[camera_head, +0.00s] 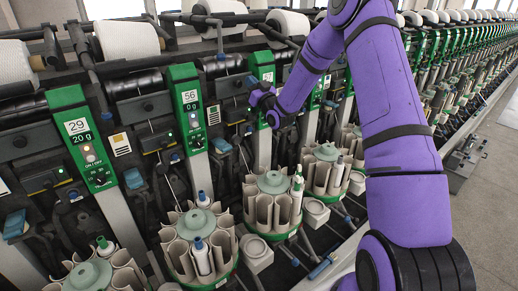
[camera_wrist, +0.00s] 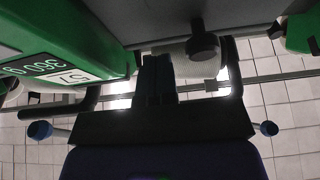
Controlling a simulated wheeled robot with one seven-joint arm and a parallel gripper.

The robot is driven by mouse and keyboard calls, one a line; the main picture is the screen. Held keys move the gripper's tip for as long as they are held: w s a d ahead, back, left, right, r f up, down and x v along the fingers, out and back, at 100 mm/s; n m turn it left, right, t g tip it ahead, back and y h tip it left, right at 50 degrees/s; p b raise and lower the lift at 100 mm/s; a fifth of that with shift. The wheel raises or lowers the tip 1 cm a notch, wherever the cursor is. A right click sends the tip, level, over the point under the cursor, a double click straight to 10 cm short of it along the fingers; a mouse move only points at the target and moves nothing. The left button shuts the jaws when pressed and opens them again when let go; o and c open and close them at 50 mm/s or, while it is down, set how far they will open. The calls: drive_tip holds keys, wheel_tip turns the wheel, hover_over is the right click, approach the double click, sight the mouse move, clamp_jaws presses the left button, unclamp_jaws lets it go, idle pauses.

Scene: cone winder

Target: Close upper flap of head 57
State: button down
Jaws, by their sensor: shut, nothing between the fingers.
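The green panel (camera_wrist: 60,35) of head 57 fills the upper left of the wrist view, with its label "57" upside down. A grey plate (camera_wrist: 150,14), which looks like the head's upper flap, spans the top beside it and carries a dark round knob (camera_wrist: 203,46). I cannot tell the plate's angle. My gripper (camera_wrist: 158,62) is shut and empty, its dark fingers just below the plate and left of the knob. I cannot tell whether they touch the plate. In the head view the gripper (camera_head: 257,90) is at the head 57 panel (camera_head: 263,70), with my wrist hiding part of it.
Head 56 (camera_head: 188,100) and another head (camera_head: 82,140) stand to the left. Round bobbin magazines (camera_head: 272,205) line the front below. White yarn cones (camera_head: 128,40) sit along the top. Open floor (camera_head: 485,170) lies to the right.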

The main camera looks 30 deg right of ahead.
drive_tip(key=r+v, duration=0.1)
drive_tip(key=v, duration=0.5)
drive_tip(key=shift+s+d, duration=0.2)
drive_tip(key=shift+d, duration=0.2)
drive_tip(key=shift+r, duration=0.1)
drive_tip(key=s+a+r+g+h, duration=0.2)
drive_tip(key=s+a+r+g, duration=0.15)
drive_tip(key=s+r, duration=0.25)
drive_tip(key=s+a+r+g+h, duration=0.3)
drive_tip(key=s+r+g, duration=0.2)
drive_tip(key=r, duration=0.1)
drive_tip(key=s+a+m+g, duration=0.2)
drive_tip(key=s+g, duration=0.7)
drive_tip(key=s, duration=2.5)
drive_tip(key=shift+s+a+r, duration=0.25)
drive_tip(key=shift+s+a, duration=0.05)
drive_tip(key=shift+a, duration=0.85)
